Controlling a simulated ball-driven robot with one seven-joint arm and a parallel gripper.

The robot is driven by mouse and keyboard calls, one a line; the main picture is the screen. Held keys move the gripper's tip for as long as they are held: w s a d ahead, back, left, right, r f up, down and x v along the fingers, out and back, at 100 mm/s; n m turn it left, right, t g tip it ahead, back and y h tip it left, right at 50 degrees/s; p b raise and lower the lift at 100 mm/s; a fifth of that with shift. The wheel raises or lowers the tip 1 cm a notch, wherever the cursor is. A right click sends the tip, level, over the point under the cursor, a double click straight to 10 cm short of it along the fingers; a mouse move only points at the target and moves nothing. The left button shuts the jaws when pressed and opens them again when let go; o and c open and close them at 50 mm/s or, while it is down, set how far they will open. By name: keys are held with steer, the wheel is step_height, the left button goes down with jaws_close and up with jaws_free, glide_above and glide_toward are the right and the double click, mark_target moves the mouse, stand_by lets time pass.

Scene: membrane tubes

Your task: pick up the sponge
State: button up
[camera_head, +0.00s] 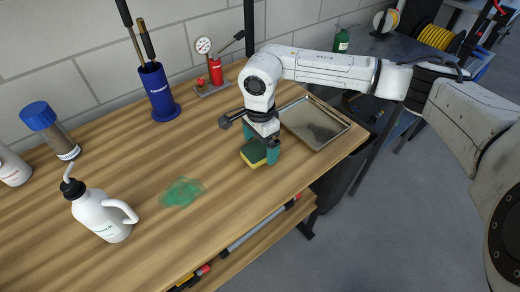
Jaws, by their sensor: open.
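The sponge (254,153), green on top with a yellow underside, lies on the wooden workbench near its front right. My gripper (259,152) points down right over it, with a teal finger on the right side of the sponge and another partly hidden behind it at the left. The jaws are open. I cannot tell whether the fingers touch the sponge. My wrist covers part of its far side.
A metal tray (341,137) stands just right of my gripper. A green crumpled cloth or patch (182,192) lies to the left. Bare wood lies between.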

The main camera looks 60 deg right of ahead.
steer(key=shift+f, duration=0.2)
steer(key=c, duration=1.1)
steer(key=shift+r, duration=0.1)
steer(key=shift+r, duration=0.55)
steer(key=s+r+b, duration=0.2)
steer(key=s+r, duration=0.9)
steer(key=s, duration=0.3)
steer(key=shift+a+r, duration=0.35)
steer(key=shift+r, duration=0.05)
